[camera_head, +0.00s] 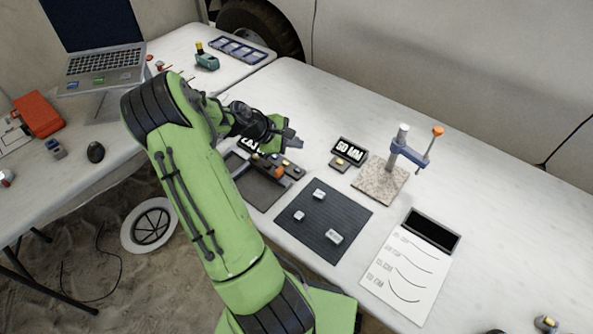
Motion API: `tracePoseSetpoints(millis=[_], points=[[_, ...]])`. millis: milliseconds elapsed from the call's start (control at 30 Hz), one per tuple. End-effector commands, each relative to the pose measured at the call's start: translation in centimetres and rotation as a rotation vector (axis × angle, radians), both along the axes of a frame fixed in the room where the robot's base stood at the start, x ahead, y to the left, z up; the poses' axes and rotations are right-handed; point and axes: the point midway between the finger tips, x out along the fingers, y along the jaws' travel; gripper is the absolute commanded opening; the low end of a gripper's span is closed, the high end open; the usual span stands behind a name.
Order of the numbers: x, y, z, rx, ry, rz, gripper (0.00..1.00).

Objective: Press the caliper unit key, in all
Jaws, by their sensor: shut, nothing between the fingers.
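My green arm reaches from the bottom of the head view over the left part of the white table. My gripper (292,140) is shut and empty, with its tip near the left end of the table's instruments. A small black display (350,150) reading "50 MM" stands to the right of it, clear of the gripper. A small block with a yellow top, which may be a key (340,162), is just in front of that display. A second display (249,142) with white characters is partly hidden behind my gripper. I cannot tell for certain which one belongs to the caliper.
A stone-based stand (381,181) with a blue arm and orange knob is right of the display. A dark mat (322,222) holds three small grey pieces. A dark tray (258,188) lies beside my arm. A sheet with curves (408,268) lies front right.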

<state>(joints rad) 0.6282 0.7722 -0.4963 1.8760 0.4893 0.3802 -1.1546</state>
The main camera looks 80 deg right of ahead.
Motion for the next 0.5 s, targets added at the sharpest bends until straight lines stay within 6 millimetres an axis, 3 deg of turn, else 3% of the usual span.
tracePoseSetpoints(millis=[300, 500], points=[[0.0, 0.0, -5.2, 0.002, -0.001, 0.001, 0.00], [0.0, 0.0, -7.7, 0.002, 0.001, 0.001, 0.00]])
